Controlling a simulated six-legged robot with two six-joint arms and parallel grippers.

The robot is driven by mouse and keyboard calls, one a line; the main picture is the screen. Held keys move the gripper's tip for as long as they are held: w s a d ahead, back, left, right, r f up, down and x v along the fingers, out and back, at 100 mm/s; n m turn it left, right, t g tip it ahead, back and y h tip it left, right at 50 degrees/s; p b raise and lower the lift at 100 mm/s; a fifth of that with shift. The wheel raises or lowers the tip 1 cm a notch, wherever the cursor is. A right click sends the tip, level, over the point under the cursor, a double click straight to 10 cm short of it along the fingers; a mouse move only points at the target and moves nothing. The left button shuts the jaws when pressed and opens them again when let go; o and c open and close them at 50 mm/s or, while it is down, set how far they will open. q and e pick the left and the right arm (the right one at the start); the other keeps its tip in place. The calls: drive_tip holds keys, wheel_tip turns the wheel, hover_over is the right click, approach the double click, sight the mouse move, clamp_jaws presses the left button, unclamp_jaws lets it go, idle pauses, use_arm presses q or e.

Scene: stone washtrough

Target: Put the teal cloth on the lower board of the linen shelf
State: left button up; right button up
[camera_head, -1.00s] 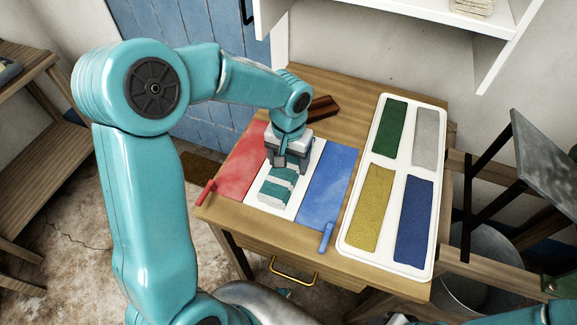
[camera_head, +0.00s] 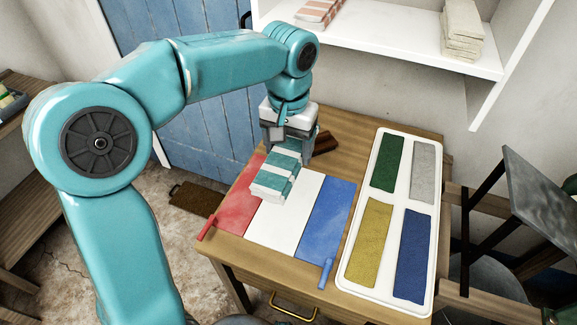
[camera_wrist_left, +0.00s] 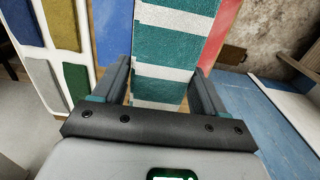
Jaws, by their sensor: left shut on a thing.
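The teal cloth (camera_head: 276,178) is a folded bundle with teal and white stripes. My left gripper (camera_head: 289,148) is shut on it and holds it above the red and white panels on the table. In the left wrist view the cloth (camera_wrist_left: 172,50) sits between the two fingers (camera_wrist_left: 160,88). The linen shelf's white board (camera_head: 400,52) is at the top right, above and beyond the gripper. Only one board shows clearly; the rest of the shelf is out of view. My right gripper is not in view.
The wooden table (camera_head: 230,250) carries red (camera_head: 240,203), white (camera_head: 287,225) and blue panels (camera_head: 325,215), a brown block (camera_head: 325,143) and a white tray (camera_head: 383,288) of coloured strips. An orange-striped cloth (camera_head: 318,12) and a beige stack (camera_head: 462,28) lie on the board, with clear space between them.

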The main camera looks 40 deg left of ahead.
use_arm(q)
drive_tip(key=shift+r, duration=1.6)
drive_tip(key=d+f+m, duration=0.1)
drive_tip(key=d+f, duration=0.1)
drive_tip(key=f, duration=0.3)
drive_tip(key=w+d+f, duration=0.1)
drive_tip(key=d+f, duration=0.2)
drive_tip(key=f, duration=0.3)
drive_tip(key=w+d+f+m, duration=0.1)
drive_tip(key=d+f, duration=0.1)
drive_tip(key=f, duration=0.3)
drive_tip(key=shift+d+f+m+p, duration=0.15)
drive_tip(key=shift+f+m+p, duration=0.15)
drive_tip(key=shift+f+p, duration=0.1)
drive_tip(key=shift+w+d, duration=0.1)
drive_tip(key=shift+w, duration=0.25)
drive_tip(key=shift+r, duration=0.1)
drive_tip(key=shift+s, duration=0.1)
